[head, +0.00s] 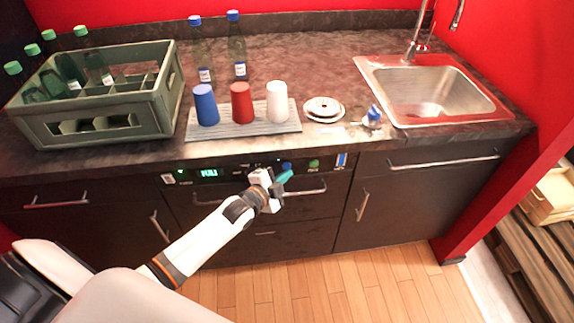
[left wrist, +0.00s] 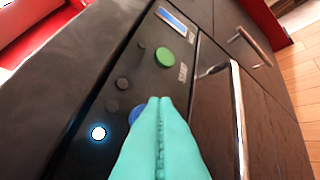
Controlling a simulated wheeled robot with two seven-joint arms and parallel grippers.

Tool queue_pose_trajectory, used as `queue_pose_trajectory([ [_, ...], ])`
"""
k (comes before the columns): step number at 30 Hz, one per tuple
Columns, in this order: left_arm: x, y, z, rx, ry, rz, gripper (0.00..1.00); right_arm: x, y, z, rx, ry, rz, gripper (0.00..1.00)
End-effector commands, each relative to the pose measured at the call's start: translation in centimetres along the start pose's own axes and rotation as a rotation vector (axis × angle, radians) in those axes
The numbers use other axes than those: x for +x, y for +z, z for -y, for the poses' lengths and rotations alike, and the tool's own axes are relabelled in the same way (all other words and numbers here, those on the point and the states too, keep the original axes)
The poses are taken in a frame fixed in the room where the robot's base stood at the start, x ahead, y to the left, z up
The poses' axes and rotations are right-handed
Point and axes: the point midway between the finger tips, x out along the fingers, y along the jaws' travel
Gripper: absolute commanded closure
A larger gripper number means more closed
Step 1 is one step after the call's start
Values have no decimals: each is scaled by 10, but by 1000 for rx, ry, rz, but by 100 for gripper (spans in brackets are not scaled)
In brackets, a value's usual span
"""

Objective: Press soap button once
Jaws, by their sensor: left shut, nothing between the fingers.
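A dark control panel (head: 240,170) with several buttons runs along the front of the cabinet below the counter. It carries a lit display, a blue button (head: 287,166) and a green button (head: 313,163). In the left wrist view the blue button (left wrist: 135,113) is partly hidden behind my fingertips, and the green button (left wrist: 164,57) shows beyond them. The labels are too small to tell which is the soap button. My left gripper (head: 285,177) has teal fingers, shut and empty, in front of the panel by the blue button; contact cannot be told. My right gripper is out of view.
A bar handle (left wrist: 238,110) sticks out beside the panel. On the counter are a green bottle crate (head: 100,128), several cups on a ribbed mat (head: 245,130), a stack of plates (head: 323,108) and a sink (head: 435,92). The wooden floor (head: 340,285) in front is clear.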

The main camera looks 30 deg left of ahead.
Motion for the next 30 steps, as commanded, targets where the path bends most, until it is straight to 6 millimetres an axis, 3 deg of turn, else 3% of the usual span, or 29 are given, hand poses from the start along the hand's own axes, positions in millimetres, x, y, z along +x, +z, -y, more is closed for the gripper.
queue_pose_trajectory([
  [11, -3, 2, 1, -1, 0, 0, 100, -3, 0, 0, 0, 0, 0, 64],
  [30, -37, 27, 26, 0, 1, 0, 100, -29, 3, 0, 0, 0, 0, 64],
])
